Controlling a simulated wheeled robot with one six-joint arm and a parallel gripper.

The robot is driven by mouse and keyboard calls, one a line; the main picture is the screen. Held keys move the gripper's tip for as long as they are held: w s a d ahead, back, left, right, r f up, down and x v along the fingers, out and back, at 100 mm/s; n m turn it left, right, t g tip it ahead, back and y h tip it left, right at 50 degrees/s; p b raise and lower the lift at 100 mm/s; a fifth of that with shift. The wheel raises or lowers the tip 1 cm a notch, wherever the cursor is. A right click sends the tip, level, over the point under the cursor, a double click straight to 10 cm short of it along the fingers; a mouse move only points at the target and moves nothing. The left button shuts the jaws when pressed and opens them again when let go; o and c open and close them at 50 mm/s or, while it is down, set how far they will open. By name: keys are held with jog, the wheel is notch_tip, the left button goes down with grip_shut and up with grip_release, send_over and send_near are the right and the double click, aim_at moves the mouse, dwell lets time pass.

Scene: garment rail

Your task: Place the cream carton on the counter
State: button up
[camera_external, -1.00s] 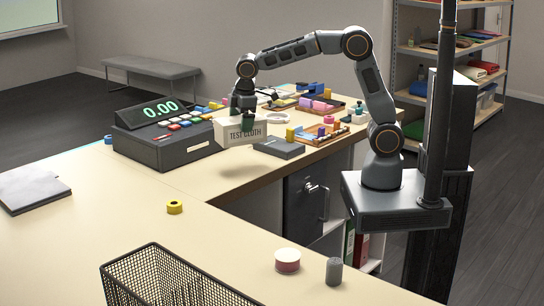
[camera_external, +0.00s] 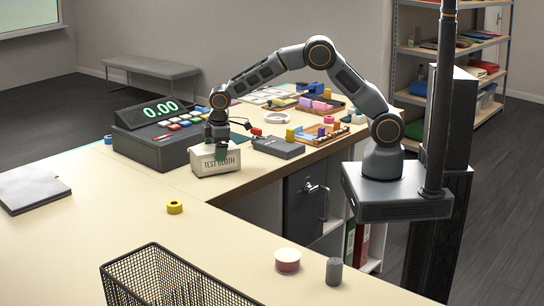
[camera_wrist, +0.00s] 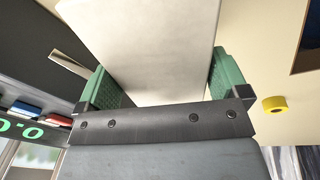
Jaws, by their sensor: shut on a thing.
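In the wrist view, the carton (camera_wrist: 140,45) fills the space between the two green finger pads of my gripper (camera_wrist: 158,85). The carton's underside is hidden.
The cash register (camera_external: 165,135) stands close on the left. A dark grey device (camera_external: 278,147) and a parts tray (camera_external: 320,135) lie to the right. The counter's middle is clear.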

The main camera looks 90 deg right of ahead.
jog(key=shift+f, duration=0.2)
jog(key=shift+f, duration=0.2)
jog(key=o, duration=0.7)
